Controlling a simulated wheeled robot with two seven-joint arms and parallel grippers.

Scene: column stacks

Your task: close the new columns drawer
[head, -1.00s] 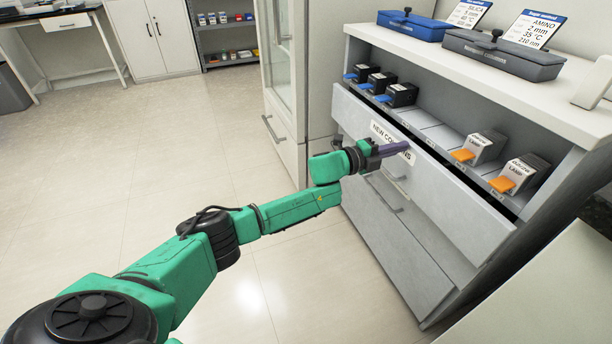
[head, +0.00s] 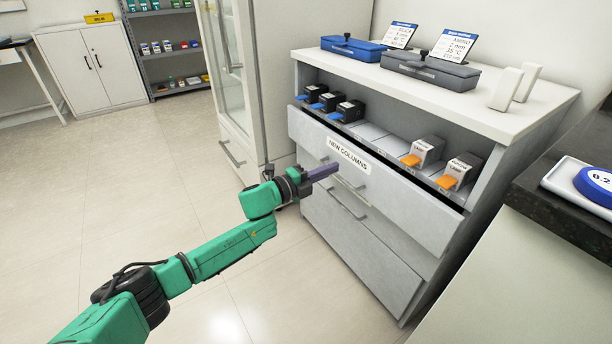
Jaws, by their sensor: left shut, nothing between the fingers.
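The new columns drawer (head: 400,196) is the upper grey drawer of the cabinet at right, with a "NEW COLUMNS" label (head: 347,155) on its front. A narrow dark gap shows along its top edge, and its front appears to stand slightly out past the drawer below. A bar handle (head: 350,183) is on its front, partly behind my gripper. My left gripper (head: 335,169) is shut and empty, its dark fingers pointing at the drawer front just below the label. I cannot tell whether the fingertips touch it. My right gripper is not in view.
Blue (head: 353,49) and grey (head: 430,69) cases stand on top. A dark counter (head: 560,205) is at right. The floor (head: 130,210) at left is clear.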

